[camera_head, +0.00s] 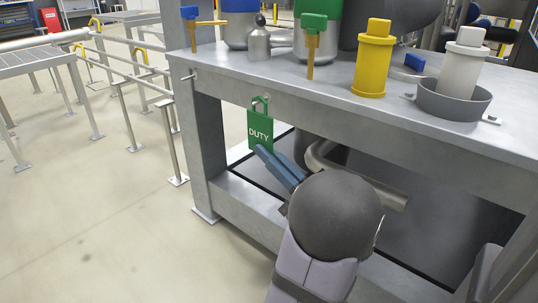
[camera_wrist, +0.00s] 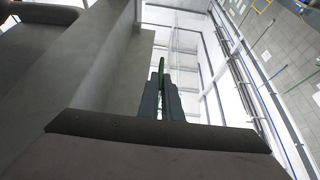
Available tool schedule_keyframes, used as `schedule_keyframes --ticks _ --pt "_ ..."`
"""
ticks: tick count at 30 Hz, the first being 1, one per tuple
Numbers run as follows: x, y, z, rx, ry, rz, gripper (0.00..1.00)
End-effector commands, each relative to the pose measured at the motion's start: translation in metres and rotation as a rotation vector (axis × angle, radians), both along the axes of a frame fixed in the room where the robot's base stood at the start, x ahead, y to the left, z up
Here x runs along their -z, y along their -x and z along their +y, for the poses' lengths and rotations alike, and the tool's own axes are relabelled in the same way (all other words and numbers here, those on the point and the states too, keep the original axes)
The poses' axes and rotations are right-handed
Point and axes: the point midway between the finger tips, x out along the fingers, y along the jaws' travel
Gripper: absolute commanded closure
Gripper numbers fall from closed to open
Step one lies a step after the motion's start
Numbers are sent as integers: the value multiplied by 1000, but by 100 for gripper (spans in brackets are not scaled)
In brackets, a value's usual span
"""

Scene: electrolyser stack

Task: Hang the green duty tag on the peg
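The green duty tag (camera_head: 260,131) has white DUTY lettering and a loop at its top. It hangs upright in the air in front of the bench's front face. My gripper (camera_head: 262,151) is shut on the tag's lower edge, with its blue fingers reaching up from below right. In the wrist view the tag (camera_wrist: 161,64) shows edge-on as a thin green strip between the fingertips (camera_wrist: 161,78).
The grey bench (camera_head: 330,103) carries a yellow cylinder (camera_head: 372,65), a white cylinder (camera_head: 458,75) in a grey ring holder (camera_head: 455,101), and blue- and green-handled valves. A curved pipe (camera_head: 345,170) lies under the bench, near my gripper.

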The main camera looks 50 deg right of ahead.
Motion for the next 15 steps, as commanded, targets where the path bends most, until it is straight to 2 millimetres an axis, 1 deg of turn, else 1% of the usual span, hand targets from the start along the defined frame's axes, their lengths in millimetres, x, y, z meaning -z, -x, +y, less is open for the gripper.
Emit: schedule_keyframes --ticks 2,3,4,5,15 --pt "0 0 0 0 0 0 100" --pt "0 0 0 0 0 0 86" --pt "0 0 0 0 0 0 78" --pt "0 0 0 0 0 0 73" --pt "0 1 0 1 0 0 73"
